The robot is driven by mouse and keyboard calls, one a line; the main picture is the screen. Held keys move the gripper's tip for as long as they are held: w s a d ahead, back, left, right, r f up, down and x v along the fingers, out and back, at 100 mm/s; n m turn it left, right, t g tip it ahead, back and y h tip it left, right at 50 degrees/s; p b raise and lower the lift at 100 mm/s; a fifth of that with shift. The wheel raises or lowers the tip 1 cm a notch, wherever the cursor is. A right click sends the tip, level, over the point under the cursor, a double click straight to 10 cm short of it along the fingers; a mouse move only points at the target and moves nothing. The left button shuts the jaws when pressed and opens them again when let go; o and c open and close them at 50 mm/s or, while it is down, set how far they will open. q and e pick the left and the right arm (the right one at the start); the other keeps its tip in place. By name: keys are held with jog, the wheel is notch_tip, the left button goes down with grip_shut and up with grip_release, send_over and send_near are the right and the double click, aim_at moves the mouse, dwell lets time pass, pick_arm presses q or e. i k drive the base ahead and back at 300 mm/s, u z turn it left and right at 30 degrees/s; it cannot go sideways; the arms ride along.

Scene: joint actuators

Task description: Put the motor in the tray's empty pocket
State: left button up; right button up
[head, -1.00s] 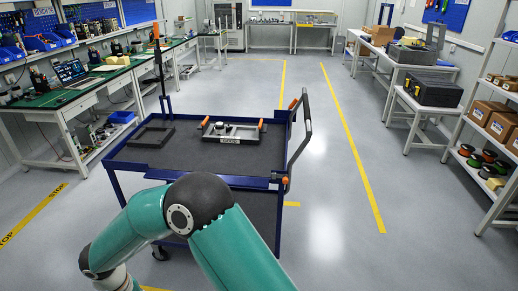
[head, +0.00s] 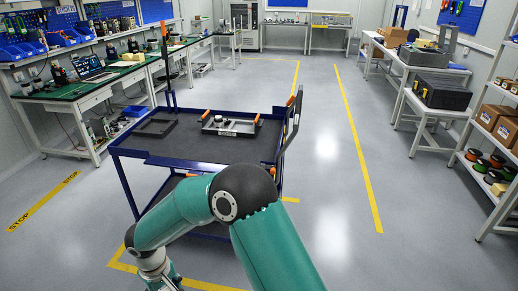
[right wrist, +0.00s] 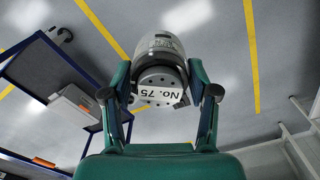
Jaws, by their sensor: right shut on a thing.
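The motor (right wrist: 160,65), a grey cylinder with a "No. 75" label on its end face, is held between the teal fingers of my right gripper (right wrist: 160,97) in the right wrist view. The fingers press on its two sides. The motor cannot be made out in the head view. The tray (head: 246,129), a dark frame with an orange handle at each end, lies on top of the blue cart and holds at least one small round part. Its pockets are too small to tell apart. My left gripper cannot be identified in the head view.
The blue cart (head: 190,161) stands ahead, with an empty-looking black frame (head: 155,128) left of the tray and a push handle on its right. Workbenches (head: 80,97) line the left; shelves (head: 490,165) stand at the right. The aisle floor right of the cart is clear.

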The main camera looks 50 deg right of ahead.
aim_at(242, 128)
jog(key=z, duration=0.95)
jog(key=i, duration=0.95)
jog(key=z, duration=0.2)
